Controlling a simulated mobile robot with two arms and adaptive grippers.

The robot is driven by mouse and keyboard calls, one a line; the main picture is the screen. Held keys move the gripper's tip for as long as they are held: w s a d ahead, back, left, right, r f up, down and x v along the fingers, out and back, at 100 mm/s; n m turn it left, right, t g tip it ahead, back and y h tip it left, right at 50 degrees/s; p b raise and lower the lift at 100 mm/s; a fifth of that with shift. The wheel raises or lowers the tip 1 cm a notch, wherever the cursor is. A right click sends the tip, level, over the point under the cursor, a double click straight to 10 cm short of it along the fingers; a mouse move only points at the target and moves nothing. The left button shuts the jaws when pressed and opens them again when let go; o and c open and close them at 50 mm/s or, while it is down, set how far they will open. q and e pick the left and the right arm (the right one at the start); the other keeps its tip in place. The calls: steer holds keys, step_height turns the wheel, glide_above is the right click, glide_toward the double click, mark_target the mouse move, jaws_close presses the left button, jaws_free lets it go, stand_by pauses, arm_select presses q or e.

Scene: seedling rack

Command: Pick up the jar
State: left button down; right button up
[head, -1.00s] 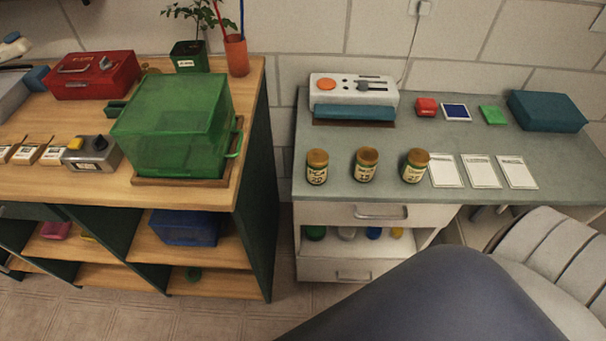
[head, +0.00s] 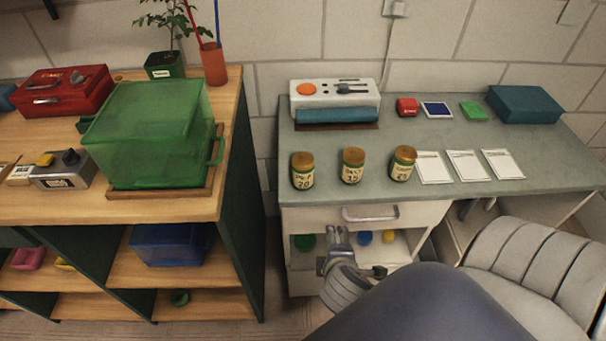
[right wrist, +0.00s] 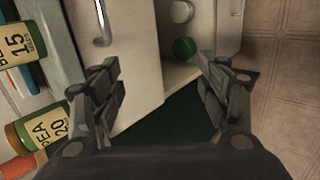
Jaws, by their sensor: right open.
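Three jars with brown lids and cream labels stand in a row on the grey desk: a left jar (head: 303,172) marked 20, a middle jar (head: 351,167) marked 15, and a right jar (head: 402,164). My right gripper (head: 338,238) is open and empty in front of the desk's drawers, lower than the jars. In the right wrist view the gripper (right wrist: 165,88) has its fingers apart, facing the drawer unit. The PEA 20 jar (right wrist: 42,132) and the 15 jar (right wrist: 22,45) lie to the left of the fingers there. My left gripper is not in view.
The grey desk (head: 240,205) is flanked by a wooden bench (head: 190,208) with a green box (head: 150,130). White cards (head: 467,166) lie right of the jars. A sealer-like device (head: 335,100) stands behind them.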

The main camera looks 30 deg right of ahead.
steer(key=w+r+n+t+h, duration=0.1)
steer(key=r+n, duration=0.1)
steer(key=n, duration=0.1)
steer(key=w+d+r+n+t+h, duration=0.1)
steer(key=w+r+n+t, duration=0.1)
steer(key=r+n, duration=0.1)
steer(key=w+d+r+n+t, duration=0.1)
steer(key=w+r+n+t, duration=0.1)
steer(key=n, duration=0.2)
steer(key=shift+w+d+r+h, duration=0.1)
steer(key=shift+w+r+h, duration=0.1)
steer(key=shift+h, duration=0.2)
steer(key=n+t+y, duration=0.1)
steer(key=n+t, duration=0.4)
steer(key=n, duration=0.5)
glide_toward(303, 175)
steer(key=x, duration=0.2)
steer(key=shift+n+y, duration=0.3)
steer(key=shift+n, duration=0.2)
steer(key=x, duration=0.5)
steer(key=shift+w+d+p, duration=0.2)
steer(key=shift+p, duration=0.1)
steer(key=x, duration=0.5)
steer(key=shift+w+d+f+p, duration=0.1)
steer(key=shift+w+d+p, duration=0.05)
steer(key=shift+d+p, duration=0.25)
steer(key=c, duration=1.2)
